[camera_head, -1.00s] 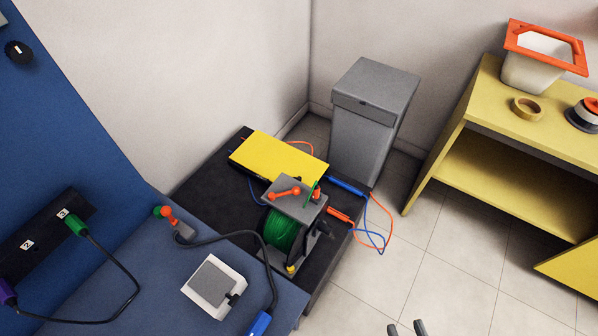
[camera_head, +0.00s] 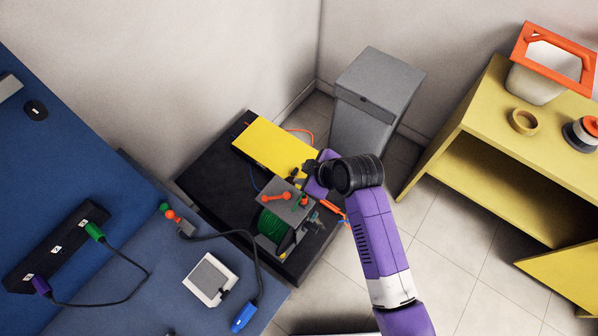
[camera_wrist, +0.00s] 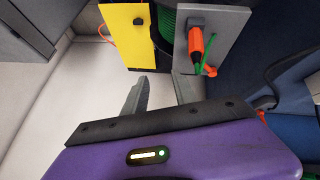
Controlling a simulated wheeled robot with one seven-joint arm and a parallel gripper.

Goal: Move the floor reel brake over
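The floor reel stands on a dark platform, with a green drum (camera_head: 272,229) under a grey top plate (camera_head: 287,190). An orange lever (camera_head: 275,197) lies across the plate, with a smaller green and orange part (camera_head: 304,200) at its right edge. I cannot tell which part is the brake. In the wrist view an orange handle (camera_wrist: 196,43) and a thin green rod (camera_wrist: 206,52) show against the grey plate (camera_wrist: 225,35). My gripper (camera_wrist: 162,90) is open and empty, with its fingers apart from the handle. In the head view my wrist partly hides it beside the reel.
A grey bin (camera_head: 375,95) stands behind my arm. A blue surface (camera_head: 130,300) with cables and a white-grey box (camera_head: 209,280) is at the left. A yellow shelf (camera_head: 480,115) is at the right.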

